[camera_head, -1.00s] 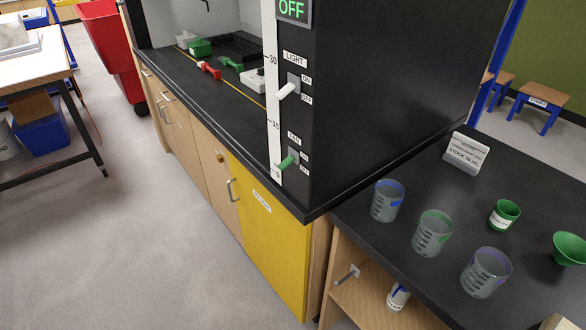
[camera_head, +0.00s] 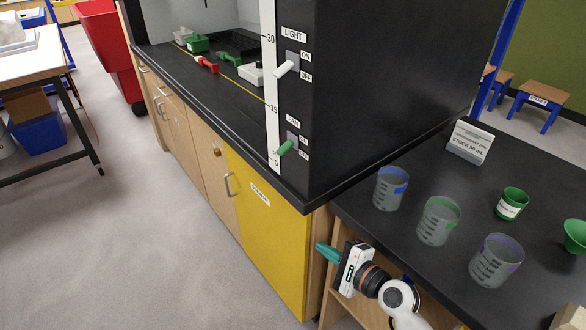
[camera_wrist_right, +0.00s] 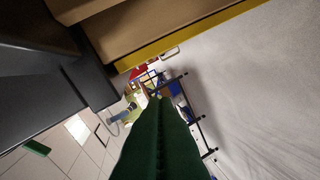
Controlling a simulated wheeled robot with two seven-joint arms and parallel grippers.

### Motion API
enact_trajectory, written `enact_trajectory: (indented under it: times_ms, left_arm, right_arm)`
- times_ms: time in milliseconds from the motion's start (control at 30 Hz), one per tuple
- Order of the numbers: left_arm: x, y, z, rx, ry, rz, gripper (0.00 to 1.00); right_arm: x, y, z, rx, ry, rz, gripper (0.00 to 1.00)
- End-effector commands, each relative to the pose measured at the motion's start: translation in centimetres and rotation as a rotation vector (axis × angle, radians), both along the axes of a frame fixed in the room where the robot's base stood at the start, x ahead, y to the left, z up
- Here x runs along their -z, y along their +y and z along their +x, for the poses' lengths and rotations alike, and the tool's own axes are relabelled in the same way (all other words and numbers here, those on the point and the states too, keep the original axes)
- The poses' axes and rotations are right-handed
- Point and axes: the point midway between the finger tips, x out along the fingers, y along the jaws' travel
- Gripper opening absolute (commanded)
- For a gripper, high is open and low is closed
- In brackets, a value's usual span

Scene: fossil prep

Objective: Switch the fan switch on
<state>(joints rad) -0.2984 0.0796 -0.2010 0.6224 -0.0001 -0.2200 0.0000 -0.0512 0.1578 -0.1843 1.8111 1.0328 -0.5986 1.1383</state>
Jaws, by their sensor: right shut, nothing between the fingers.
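The fan switch (camera_head: 286,147) is a green lever on the dark front post of the fume hood, below the label FAN. Its tip slants down and left, toward the lower end of its plate, near the OFF label. My right gripper (camera_head: 322,250) has green fingers, shut and empty, in front of the bench edge, below and right of the fan switch and apart from it. The shut fingers (camera_wrist_right: 158,105) fill the lower middle of the right wrist view. The fan switch cannot be made out for certain there. My left gripper is not in view.
A white light switch (camera_head: 284,69) sits above the fan switch on the same post. The yellow cabinet door (camera_head: 265,235) is below. Several beakers, including a blue-banded one (camera_head: 390,188), stand on the right bench. The floor (camera_head: 150,240) at left is clear.

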Motion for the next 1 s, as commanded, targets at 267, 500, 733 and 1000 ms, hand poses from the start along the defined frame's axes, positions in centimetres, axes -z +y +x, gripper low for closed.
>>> enact_trajectory:
  times_ms: [267,500,733,1000]
  left_arm:
    - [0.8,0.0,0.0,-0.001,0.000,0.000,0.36]
    - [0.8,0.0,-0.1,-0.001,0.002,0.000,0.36]
    - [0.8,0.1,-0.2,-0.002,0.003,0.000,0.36]
    - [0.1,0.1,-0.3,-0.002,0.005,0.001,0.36]
  right_arm:
    - [-13.6,0.9,2.3,-0.026,0.070,0.657,0.00]
    - [-16.1,0.9,2.3,-0.052,0.104,0.787,0.00]
    - [-16.0,0.9,2.3,-0.051,0.103,0.783,0.00]
    - [-16.9,2.9,4.5,-0.052,0.102,0.784,0.00]
